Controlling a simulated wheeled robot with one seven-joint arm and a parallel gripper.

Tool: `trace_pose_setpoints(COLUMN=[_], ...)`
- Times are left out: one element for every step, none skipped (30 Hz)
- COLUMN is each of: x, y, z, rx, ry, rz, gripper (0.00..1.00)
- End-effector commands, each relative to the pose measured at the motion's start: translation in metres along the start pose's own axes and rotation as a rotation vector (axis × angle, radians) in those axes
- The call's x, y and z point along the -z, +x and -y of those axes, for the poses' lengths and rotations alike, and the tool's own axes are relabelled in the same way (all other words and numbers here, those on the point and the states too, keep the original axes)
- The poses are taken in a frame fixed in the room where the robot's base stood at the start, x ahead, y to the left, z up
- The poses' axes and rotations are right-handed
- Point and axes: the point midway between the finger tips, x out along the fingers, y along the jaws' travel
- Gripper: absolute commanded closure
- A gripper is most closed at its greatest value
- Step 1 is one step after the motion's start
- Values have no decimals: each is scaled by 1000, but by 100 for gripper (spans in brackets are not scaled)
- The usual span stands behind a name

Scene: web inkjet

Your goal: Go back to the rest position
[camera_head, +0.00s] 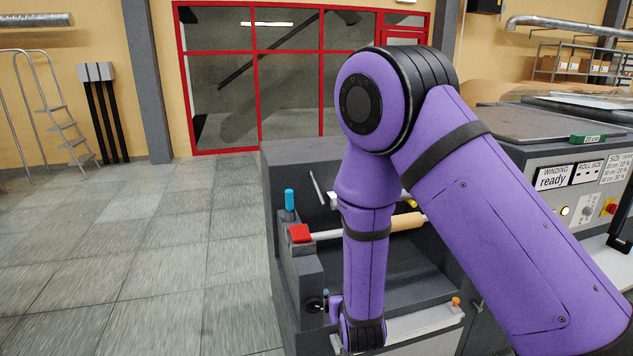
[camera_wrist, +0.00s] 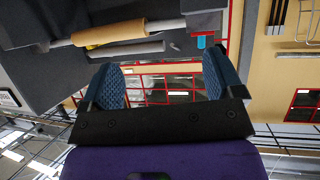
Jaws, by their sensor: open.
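My purple arm (camera_head: 366,200) reaches up in the head view, bends at a high elbow and drops in front of the grey winding machine. My gripper (camera_wrist: 162,78) shows in the wrist view with its two blue padded fingers apart and nothing between them. In the head view the gripper cannot be made out past the low end of the arm. A tan roll (camera_head: 407,222) on a light shaft lies across the machine, partly hidden by my arm. It also shows in the wrist view (camera_wrist: 108,33), beyond the fingers and apart from them.
The grey machine (camera_head: 291,160) has a red block (camera_head: 300,233) and a blue-topped post (camera_head: 290,200) at its left. A control panel (camera_head: 583,205) with a "ready" display stands at the right. The tiled floor (camera_head: 130,250) at the left is clear. A stepladder (camera_head: 62,120) stands at the far left.

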Motion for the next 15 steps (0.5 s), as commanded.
trace_pose_setpoints(x=[18, 26, 36, 43, 51, 61, 68, 75, 85, 92, 98, 107, 114, 120, 128], y=[-3, -5, -8, -11, -14, -18, -22, -25, -30, -35, -39, -46, -51, -56, -64], z=[-5, -8, -11, -14, -17, -21, -24, -27, -32, -35, -39, -43, -47, -51, -56], rx=[3, 6, 12, 15, 19, 25, 30, 34, 40, 46, 50, 56, 61, 65, 71], ry=[26, 38, 53, 63, 73, 86, 95, 103, 114, 121, 128, 136, 141, 147, 153], rz=[17, 32, 52, 66, 80, 98, 112, 125, 141, 154, 166, 184, 196, 207, 222], gripper=[13, 13, 13, 13, 13, 13, 13, 13, 13, 13, 13, 13, 13, 13, 13])
